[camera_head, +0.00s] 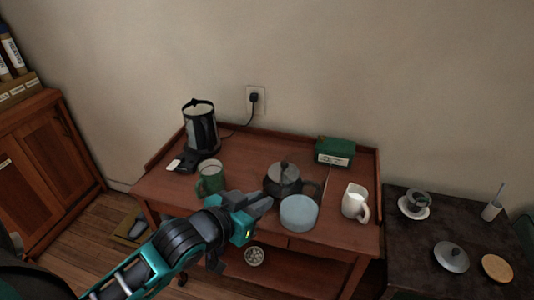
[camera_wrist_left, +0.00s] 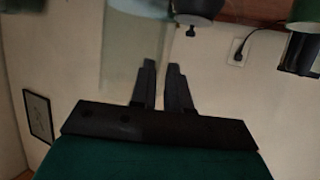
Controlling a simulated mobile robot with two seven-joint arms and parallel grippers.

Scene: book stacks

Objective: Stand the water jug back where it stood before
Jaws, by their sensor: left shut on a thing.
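The water jug (camera_head: 299,213) is a pale, see-through vessel with a light blue round face. It shows at the front middle of the wooden table (camera_head: 240,165). My left gripper (camera_head: 266,203) reaches in from the left and is shut at the jug's left side. In the left wrist view the jug (camera_wrist_left: 133,55) is a translucent body beside and behind my close-set fingers (camera_wrist_left: 160,85). The grip point on it is hard to make out. I cannot tell whether its base touches the tabletop. My right gripper is not in view.
A dark teapot (camera_head: 282,178) stands close behind the jug, with a green mug (camera_head: 211,178) to the left and a white pitcher (camera_head: 354,201) to the right. A kettle (camera_head: 200,127) and green box (camera_head: 334,151) stand at the back. A dark side table (camera_head: 420,255) is at right.

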